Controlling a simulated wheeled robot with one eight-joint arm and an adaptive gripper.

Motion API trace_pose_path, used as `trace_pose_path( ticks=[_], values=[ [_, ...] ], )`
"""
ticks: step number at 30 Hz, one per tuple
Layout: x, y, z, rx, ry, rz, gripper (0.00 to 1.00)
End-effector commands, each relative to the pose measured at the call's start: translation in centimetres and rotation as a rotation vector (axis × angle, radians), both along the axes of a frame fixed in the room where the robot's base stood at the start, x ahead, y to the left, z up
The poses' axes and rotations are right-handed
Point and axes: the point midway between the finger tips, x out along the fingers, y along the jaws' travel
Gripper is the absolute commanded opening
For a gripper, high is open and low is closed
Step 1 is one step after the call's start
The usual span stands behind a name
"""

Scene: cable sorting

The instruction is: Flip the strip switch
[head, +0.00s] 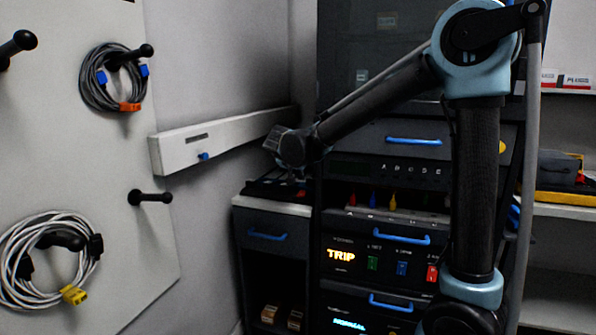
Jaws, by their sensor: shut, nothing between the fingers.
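A long white strip-like box (225,135) runs along the grey wall, with a dark slot and a small blue knob (203,156) at its near end. A dark low item (268,188) lies on top of the small cabinet; I cannot tell whether it is a power strip, and no switch on it is clear. My gripper (295,177) points down at the end of my arm, just above or beside this item. Its fingers are small and dark and look shut and empty. I cannot tell whether they touch anything.
The dark rack shows a lit TRIP panel (341,256) with green, blue and red switches. Coloured plugs (378,200) stand above it. Cable coils (113,78) hang on the left board, whose black pegs (150,197) stick out. Open space lies between board and cabinet (268,262).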

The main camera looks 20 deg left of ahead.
Motion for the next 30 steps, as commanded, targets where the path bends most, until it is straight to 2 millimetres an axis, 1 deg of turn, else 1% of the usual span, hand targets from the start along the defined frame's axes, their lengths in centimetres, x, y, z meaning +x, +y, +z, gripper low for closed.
trace_pose_path(
  ticks=[1, 3, 7, 12, 17, 26, 30],
  values=[
    [0.8, -0.1, -0.6, 0.000, 0.000, -0.002, 0.00],
    [1.7, -0.2, -1.3, 0.000, 0.000, -0.002, 0.00],
    [1.7, -0.1, -3.2, -0.001, 0.000, 0.001, 0.00],
    [1.8, -0.1, -4.6, -0.001, 0.000, 0.001, 0.00],
    [1.9, -0.1, -5.1, 0.000, 0.000, 0.001, 0.00],
    [1.9, -0.1, -5.1, 0.000, 0.000, 0.001, 0.00],
    [1.4, 0.8, -5.2, 0.000, 0.015, 0.013, 0.00]
  ],
)
